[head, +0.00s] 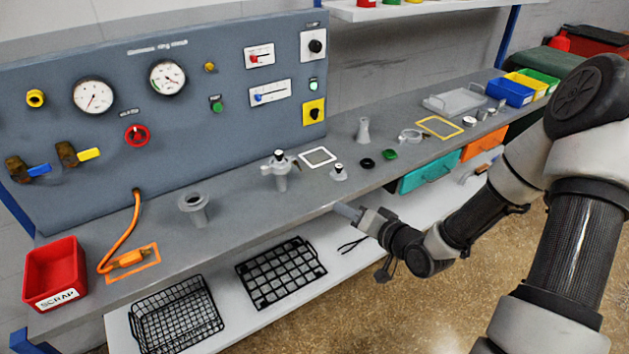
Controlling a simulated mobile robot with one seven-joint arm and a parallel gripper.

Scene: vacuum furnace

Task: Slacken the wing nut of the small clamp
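A grey upright fitting (281,181) stands on the bench in front of the panel. A pale collar (277,167) with side projections sits around its top and looks like a clamp. A small dark-tipped knob shows on it, but the wing nut is too small to make out. A ring-shaped metal piece (411,135), perhaps another clamp, lies loose further right. My gripper (345,211) is at the bench's front edge, right of and nearer than the upright fitting, and apart from it. Its fingers point left. I cannot see a gap between them.
A wide-topped flange (194,204) and a red scrap bin (55,273) stand to the left. A small cone-shaped fitting (339,173), black ring (367,163) and green piece (390,154) lie near my gripper. Black wire baskets (281,272) are on the lower shelf.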

